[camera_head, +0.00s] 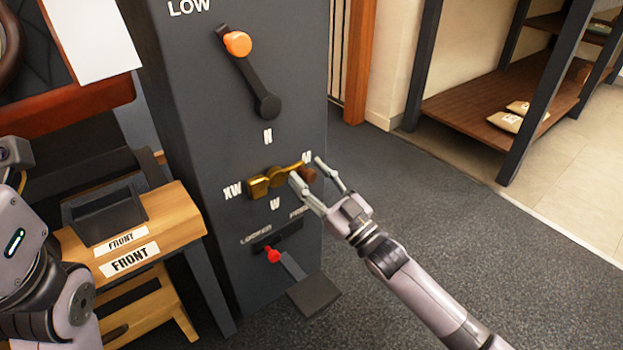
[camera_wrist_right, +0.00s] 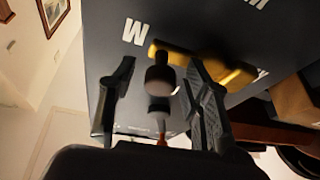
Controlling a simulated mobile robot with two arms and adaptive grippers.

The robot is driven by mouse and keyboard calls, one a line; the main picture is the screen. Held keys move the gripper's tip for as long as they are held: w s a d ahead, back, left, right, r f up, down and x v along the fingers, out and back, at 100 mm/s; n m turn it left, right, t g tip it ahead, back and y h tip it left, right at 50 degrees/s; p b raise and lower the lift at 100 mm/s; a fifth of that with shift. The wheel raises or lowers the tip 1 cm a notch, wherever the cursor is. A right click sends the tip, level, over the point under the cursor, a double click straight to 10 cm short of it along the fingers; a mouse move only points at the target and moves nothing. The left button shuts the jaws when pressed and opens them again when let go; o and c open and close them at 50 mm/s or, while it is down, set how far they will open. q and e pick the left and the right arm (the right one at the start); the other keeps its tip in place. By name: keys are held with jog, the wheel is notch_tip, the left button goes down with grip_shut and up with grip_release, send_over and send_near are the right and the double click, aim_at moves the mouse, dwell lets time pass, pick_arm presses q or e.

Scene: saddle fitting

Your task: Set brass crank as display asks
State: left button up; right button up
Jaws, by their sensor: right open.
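The brass crank (camera_head: 262,186) sits on the front of the dark grey cabinet, among the letters N, M, W and XW. Its arm with the brown knob (camera_head: 309,175) points right, towards M; its block end lies towards XW. My right gripper (camera_head: 306,169) is open, its fingers on either side of the knob. In the right wrist view the knob (camera_wrist_right: 160,78) shows between the open fingers (camera_wrist_right: 160,95), with the brass crank (camera_wrist_right: 235,77) behind. I cannot tell whether a finger touches it. No readable display request is in view. My left arm shows at the left, its gripper out of view.
Above the crank is a black lever with an orange knob (camera_head: 238,43), near LOW. Below is a red-tipped lever (camera_head: 273,255) by a LOCKED label. A wooden stand (camera_head: 175,215) marked FRONT is at left. Open floor (camera_head: 430,220) lies right of the cabinet (camera_head: 190,90).

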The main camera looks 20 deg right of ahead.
grip_shut()
dwell(0.5)
dwell(0.3)
